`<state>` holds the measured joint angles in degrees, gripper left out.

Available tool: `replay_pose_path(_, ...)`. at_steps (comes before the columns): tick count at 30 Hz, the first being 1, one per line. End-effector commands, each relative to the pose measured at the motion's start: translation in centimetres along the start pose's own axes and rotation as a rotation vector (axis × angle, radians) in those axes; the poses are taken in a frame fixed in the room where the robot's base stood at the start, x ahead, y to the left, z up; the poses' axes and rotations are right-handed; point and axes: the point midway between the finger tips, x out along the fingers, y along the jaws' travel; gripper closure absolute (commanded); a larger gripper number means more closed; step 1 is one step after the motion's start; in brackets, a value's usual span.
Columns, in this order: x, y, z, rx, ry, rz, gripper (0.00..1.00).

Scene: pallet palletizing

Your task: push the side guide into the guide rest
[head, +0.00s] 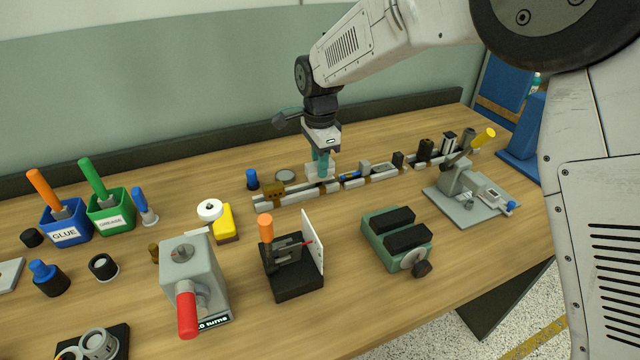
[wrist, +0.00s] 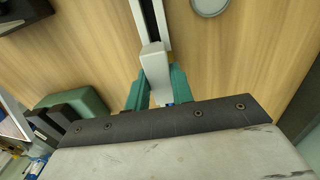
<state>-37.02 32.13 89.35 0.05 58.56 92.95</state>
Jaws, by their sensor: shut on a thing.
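My gripper (head: 321,172) points down over the row of rails at the back of the table. Its teal fingers also show in the wrist view (wrist: 159,88), closed on the sides of a pale grey block, which I take to be the side guide (wrist: 153,62). The block's far end meets or overlaps a pale rail with a dark slot (wrist: 151,18); I cannot tell whether they touch. In the head view the fingers hide most of the block. No part is clearly recognisable as the guide rest; it may be part of this rail row (head: 295,195).
A brown block (head: 274,190) sits on the rail left of my gripper, and a grey disc (head: 285,176) lies behind it. Several small parts line the rail to the right. A green vise-like fixture (head: 380,228) and a black stand with an orange knob (head: 292,280) are in front.

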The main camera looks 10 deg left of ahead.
Motion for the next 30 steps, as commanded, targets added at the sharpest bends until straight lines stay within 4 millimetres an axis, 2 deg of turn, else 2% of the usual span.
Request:
replay_pose_path(12, 0.0, 0.0, 0.0, 0.000, 0.000, 0.000, 0.99)
replay_pose_path(30, 1.4, 0.0, 0.0, 0.000, 0.000, -0.001, 0.99)
